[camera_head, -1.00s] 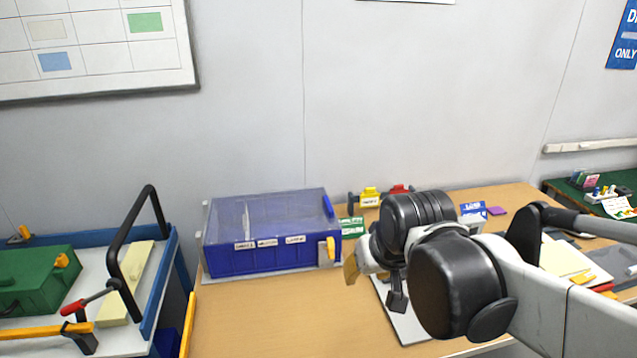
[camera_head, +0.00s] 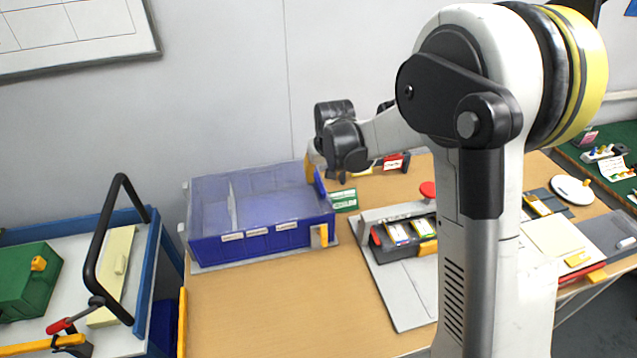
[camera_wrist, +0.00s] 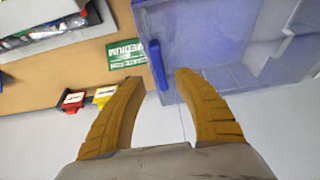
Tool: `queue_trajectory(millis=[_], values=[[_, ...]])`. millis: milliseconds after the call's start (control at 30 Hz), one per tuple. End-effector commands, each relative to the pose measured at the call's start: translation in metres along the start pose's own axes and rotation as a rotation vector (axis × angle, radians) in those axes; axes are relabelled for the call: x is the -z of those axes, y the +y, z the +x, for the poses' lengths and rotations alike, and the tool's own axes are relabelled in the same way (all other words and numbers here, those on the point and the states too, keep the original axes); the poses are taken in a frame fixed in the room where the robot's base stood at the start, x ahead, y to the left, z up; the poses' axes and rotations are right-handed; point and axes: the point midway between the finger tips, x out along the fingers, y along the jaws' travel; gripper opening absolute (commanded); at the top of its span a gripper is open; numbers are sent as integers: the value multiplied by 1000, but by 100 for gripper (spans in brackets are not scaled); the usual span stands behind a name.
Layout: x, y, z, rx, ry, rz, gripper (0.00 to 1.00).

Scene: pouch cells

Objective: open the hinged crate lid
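The blue crate (camera_head: 265,243) stands at the back left of the wooden table, with its translucent lid (camera_head: 255,187) lying flat and closed over it. A blue tab (camera_head: 319,184) stands up at the lid's right end; it also shows in the wrist view (camera_wrist: 157,65). A yellow latch (camera_head: 319,236) sits on the crate's front right corner. My gripper (camera_wrist: 160,80) is open, its two yellow fingers spread. The tab lies at the gap between the fingertips, nearer the left finger; I cannot tell whether they touch. In the head view my wrist partly hides the gripper.
A grey board with a black tray (camera_head: 408,240) lies further right. Red and yellow holders (camera_wrist: 72,101) are near the gripper. A cart with a black handle (camera_head: 112,225) stands left. The table front is clear.

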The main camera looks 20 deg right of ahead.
Motion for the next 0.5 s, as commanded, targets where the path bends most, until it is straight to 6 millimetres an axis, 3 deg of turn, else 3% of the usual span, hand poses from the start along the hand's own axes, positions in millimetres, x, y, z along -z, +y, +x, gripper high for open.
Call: queue_trajectory(millis=[33, 200, 500], values=[[-1, 0, 14, 0, 0, 0, 38], [-1, 0, 41, 0, 0, 0, 38], [0, 0, 56, 0, 1, 0, 38]])
